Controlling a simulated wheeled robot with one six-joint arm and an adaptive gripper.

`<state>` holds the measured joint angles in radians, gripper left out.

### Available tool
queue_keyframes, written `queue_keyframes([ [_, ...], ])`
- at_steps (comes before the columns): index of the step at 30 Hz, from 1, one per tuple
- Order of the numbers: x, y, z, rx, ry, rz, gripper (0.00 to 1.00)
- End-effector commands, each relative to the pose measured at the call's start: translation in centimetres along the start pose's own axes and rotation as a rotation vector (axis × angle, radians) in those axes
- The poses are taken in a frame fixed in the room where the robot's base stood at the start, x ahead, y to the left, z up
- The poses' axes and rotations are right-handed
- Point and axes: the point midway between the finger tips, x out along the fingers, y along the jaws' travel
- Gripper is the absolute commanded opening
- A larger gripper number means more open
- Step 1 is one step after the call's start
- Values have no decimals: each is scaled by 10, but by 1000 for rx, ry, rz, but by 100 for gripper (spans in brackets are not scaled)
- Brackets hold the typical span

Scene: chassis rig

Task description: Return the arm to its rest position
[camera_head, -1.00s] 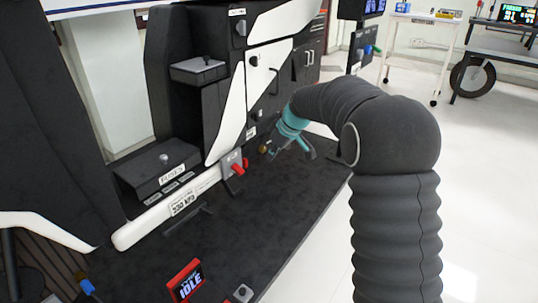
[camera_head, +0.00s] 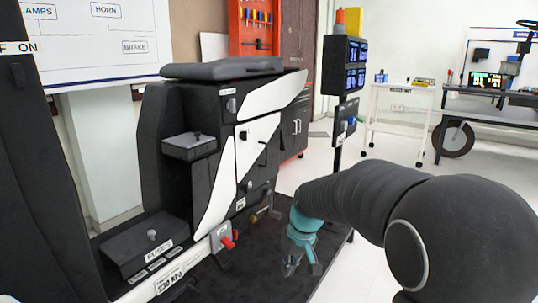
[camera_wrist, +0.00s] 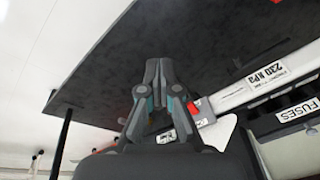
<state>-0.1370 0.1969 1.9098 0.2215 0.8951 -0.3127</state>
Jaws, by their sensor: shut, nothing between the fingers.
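My gripper (camera_head: 291,266) shows in the head view at the end of my dark, ribbed arm, past a teal wrist section. It hangs over the dark mat of the rig platform, right of the white and black chassis rig (camera_head: 226,160). In the wrist view my gripper (camera_wrist: 158,66) has its two fingers together, with nothing between them. The dark platform (camera_wrist: 210,45) lies beyond the fingertips. My gripper appears apart from the red-handled valve (camera_head: 227,241) on the rig's lower side.
A fuse box (camera_head: 150,245) sits at the rig's left. A post with screens (camera_head: 343,65) stands behind my arm. A white cart (camera_head: 398,95) and a workbench (camera_head: 490,120) stand at the back right. Open floor lies between them and the platform.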

Motion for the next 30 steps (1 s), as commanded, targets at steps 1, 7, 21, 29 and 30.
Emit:
queue_keyframes([
  [1, -17, 0, 18, 32, 3, 16, 0],
  [7, -59, 3, 84, 146, 20, 77, 0],
  [21, -130, 2, 214, 256, 145, 194, 0],
  [29, -165, -3, 248, 263, 268, 231, 0],
  [30, -171, -4, 249, 264, 287, 234, 0],
])
